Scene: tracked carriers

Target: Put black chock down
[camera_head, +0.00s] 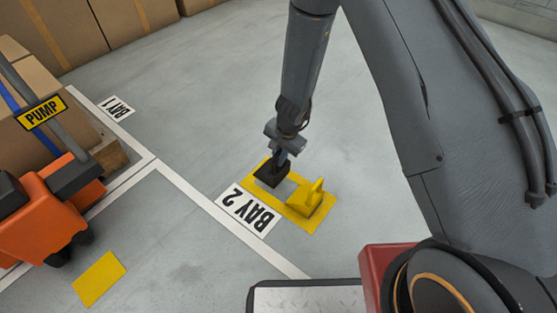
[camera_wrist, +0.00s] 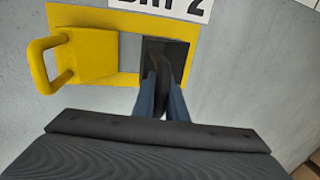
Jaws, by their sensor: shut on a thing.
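The black chock (camera_head: 272,175) is at the far left end of the yellow floor outline beside the BAY 2 label. My gripper (camera_head: 281,160) is above it and shut on it. In the wrist view the dark chock (camera_wrist: 153,58) shows between the two blue-grey fingers of my gripper (camera_wrist: 161,90), partly hidden by them. The chock appears at or very near floor level; I cannot tell if it touches. A yellow chock with a handle (camera_head: 306,199) sits on the other end of the yellow outline (camera_head: 313,226); it also shows in the wrist view (camera_wrist: 85,55).
The BAY 2 label (camera_head: 248,209) lies beside the outline. An orange pump truck (camera_head: 45,215) with a PUMP sign stands at left by boxes on a pallet. A yellow floor patch (camera_head: 99,278) lies in front of it. The floor behind my gripper is clear.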

